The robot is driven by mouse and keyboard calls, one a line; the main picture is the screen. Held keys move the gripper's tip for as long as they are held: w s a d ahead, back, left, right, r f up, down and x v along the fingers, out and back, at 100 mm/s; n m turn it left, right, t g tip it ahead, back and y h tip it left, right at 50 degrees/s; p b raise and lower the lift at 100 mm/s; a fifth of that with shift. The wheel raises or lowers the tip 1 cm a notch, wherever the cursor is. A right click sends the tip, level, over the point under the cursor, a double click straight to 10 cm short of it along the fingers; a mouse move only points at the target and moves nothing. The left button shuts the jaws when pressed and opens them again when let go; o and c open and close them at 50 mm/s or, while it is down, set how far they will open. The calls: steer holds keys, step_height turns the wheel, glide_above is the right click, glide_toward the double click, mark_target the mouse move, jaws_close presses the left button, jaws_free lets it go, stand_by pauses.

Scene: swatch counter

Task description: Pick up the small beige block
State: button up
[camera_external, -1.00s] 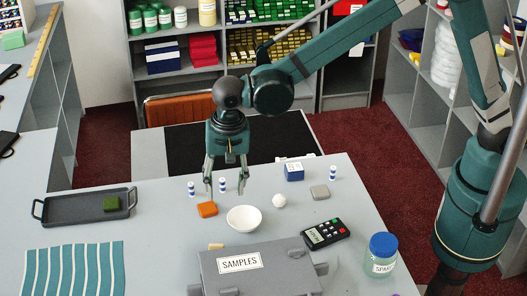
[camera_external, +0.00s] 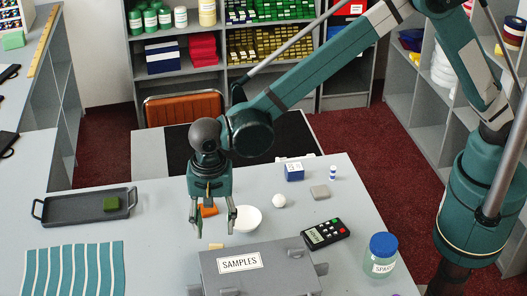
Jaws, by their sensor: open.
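The small beige block (camera_external: 216,246) lies on the grey counter, just behind the back edge of the grey SAMPLES case (camera_external: 230,280). Its front part seems hidden by the case. My gripper (camera_external: 214,229) is open and empty, pointing down, with its fingertips just above the block in the picture. The exact height over the counter is hard to tell. An orange block (camera_external: 208,210) shows between the fingers, partly covered by the gripper.
A white bowl (camera_external: 248,219) stands close to the right finger. A white ball (camera_external: 279,201), greyish block (camera_external: 320,192), blue box (camera_external: 294,172), calculator (camera_external: 325,233) and jar (camera_external: 382,254) are further right.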

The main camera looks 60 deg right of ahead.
mark_target(213, 252)
steer(key=shift+f, duration=1.25)
steer(key=shift+f, duration=0.1)
steer(key=shift+a+f+p, duration=0.1)
steer(key=shift+f+p, duration=0.4)
steer(key=shift+f, duration=2)
steer(key=c, duration=0.9)
